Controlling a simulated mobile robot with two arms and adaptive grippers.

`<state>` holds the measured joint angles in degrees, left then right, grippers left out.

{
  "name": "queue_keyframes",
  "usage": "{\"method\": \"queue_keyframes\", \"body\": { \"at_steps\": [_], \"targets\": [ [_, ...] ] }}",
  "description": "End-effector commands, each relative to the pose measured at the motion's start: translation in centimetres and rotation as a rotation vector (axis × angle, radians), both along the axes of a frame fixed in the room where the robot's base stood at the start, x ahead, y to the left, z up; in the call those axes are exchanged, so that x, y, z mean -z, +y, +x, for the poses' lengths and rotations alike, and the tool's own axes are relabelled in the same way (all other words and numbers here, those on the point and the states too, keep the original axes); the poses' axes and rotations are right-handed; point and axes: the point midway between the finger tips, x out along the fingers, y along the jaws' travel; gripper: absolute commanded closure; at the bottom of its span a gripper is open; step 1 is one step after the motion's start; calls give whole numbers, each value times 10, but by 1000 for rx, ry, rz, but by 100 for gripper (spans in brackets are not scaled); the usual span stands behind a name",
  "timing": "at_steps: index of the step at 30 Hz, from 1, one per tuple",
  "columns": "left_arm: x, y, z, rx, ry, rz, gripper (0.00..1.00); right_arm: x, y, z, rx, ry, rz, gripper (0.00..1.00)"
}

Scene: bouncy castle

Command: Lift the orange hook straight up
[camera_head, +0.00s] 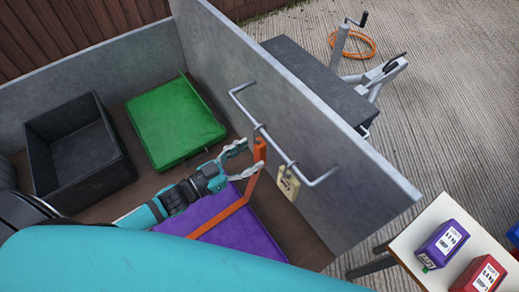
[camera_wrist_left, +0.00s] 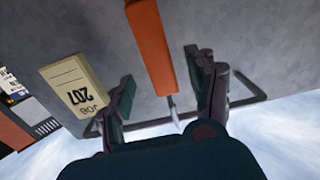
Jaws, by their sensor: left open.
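The orange hook (camera_head: 260,151) hangs on the grey metal rail (camera_head: 322,180) on the inside of the grey trailer wall. An orange strap (camera_head: 222,216) runs from it down across a purple case (camera_head: 243,235). My left gripper (camera_head: 248,160) is open at the hook, its fingers reaching toward it from the left. In the left wrist view the orange hook (camera_wrist_left: 150,45) shows between the two open fingers (camera_wrist_left: 160,72), with a visible gap to either side. Whether a finger touches it, I cannot tell. My right gripper is not in view.
A cream tag (camera_head: 288,185) marked 207 hangs on the rail close to the hook. A green case (camera_head: 175,120) and an open black crate (camera_head: 80,145) stand in the trailer. Purple and red boxes sit on a white table (camera_head: 416,240) outside.

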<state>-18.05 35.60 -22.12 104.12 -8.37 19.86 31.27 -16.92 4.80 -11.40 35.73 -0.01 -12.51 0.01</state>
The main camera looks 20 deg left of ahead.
Motion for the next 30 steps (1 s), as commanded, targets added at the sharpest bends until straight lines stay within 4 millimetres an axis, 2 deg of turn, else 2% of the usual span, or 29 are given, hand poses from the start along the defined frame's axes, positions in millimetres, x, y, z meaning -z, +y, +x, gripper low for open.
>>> {"method": "queue_keyframes", "body": {
  "at_steps": [1,6,15,28,30],
  "targets": [
    [-2,-6,9,0,-4,-2,42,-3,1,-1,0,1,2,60],
    [0,-19,25,1,-3,-1,42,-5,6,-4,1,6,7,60],
    [2,-22,29,1,0,0,42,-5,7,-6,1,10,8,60],
    [1,-22,29,1,-1,-1,99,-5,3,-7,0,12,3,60],
    [1,-22,29,1,-2,-1,100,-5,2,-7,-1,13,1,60]
  ]
}}
